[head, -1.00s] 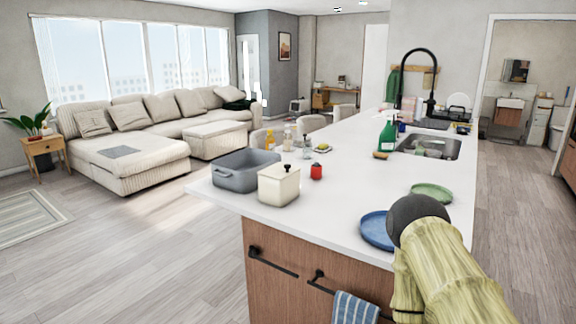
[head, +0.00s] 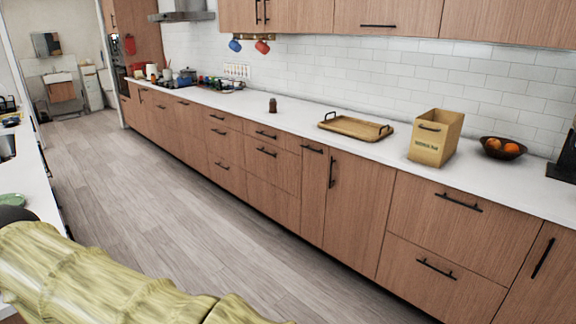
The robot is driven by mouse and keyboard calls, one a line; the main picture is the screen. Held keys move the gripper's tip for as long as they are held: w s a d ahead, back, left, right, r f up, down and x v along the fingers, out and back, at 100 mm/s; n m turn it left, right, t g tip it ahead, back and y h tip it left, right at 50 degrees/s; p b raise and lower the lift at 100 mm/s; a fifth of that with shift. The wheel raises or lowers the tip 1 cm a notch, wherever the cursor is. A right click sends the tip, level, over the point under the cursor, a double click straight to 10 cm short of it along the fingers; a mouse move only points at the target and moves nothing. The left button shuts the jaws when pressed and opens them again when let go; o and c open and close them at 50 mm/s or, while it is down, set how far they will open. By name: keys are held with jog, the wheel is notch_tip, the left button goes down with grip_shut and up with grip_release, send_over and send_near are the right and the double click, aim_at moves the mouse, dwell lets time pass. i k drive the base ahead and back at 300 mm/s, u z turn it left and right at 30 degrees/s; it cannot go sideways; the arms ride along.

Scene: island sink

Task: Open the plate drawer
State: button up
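Wooden drawers with black bar handles line the long lower counter in the head view. A wide upper drawer (head: 448,214) sits at the right, with a wide lower drawer (head: 440,272) below it. Smaller drawers (head: 268,135) stack near the middle, and more run toward the far left. All the drawers in view look shut. I cannot tell which one is the plate drawer, and no drawer contents show. My yellow-green arm crosses the lower left, but my gripper is outside the picture.
The white counter (head: 340,155) holds a wooden tray (head: 356,127), a tan box (head: 436,138) and a dark bowl of oranges (head: 502,147). The wooden floor (head: 210,215) is clear between this counter and the island edge (head: 30,175) at left.

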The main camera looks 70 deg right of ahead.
aim_at(279, 167)
jog(key=z, duration=2.65)
jog(key=i, duration=2.1)
jog(key=u, duration=0.9)
jog(key=i, duration=1.05)
jog(key=u, duration=0.65)
